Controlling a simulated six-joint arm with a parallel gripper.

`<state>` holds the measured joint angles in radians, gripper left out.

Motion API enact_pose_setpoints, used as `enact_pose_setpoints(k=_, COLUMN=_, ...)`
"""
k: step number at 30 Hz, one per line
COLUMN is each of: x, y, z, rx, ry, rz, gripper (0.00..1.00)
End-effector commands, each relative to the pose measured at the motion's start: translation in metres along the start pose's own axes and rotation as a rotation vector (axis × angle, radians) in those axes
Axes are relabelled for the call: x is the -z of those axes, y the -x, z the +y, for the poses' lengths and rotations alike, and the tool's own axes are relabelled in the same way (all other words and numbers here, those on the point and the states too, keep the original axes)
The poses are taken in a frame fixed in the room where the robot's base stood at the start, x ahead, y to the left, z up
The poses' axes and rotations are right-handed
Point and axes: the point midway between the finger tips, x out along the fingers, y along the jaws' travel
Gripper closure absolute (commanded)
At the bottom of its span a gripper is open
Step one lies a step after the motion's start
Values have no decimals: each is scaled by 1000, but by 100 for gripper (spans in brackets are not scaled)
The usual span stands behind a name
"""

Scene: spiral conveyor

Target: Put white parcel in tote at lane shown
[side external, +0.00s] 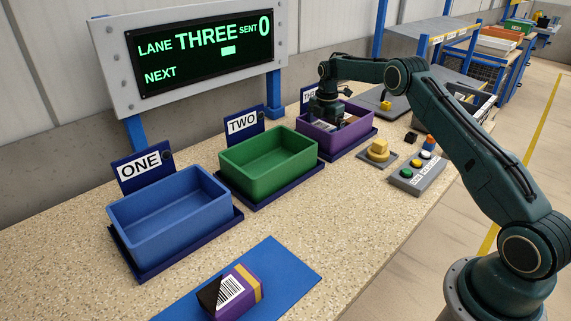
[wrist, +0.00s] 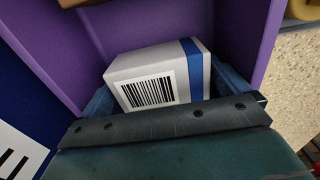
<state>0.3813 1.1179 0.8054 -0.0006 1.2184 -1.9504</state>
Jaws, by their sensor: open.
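The white parcel (wrist: 155,78), with a barcode and a blue band, sits inside the purple tote (wrist: 255,40) in the wrist view. My gripper (wrist: 165,97) is open, with one blue finger on each side of the parcel. The display (side external: 200,50) reads "LANE THREE", "SENT 0" and "NEXT", with a small white block mark.
A blue tote (side external: 170,225) stands at lane one and a green tote (side external: 268,165) at lane two. A purple parcel (side external: 235,290) lies on a blue mat (side external: 285,265). A button box (side external: 415,177) and a yellow knob (side external: 379,150) stand right of the totes.

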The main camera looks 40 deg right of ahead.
Motion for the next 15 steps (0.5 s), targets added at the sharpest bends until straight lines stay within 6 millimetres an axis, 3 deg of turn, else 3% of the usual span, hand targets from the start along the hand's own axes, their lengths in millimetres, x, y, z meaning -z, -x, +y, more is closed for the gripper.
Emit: enact_pose_setpoints(k=15, x=0, y=78, z=1, rx=-4, ry=0, rz=-1, gripper=0)
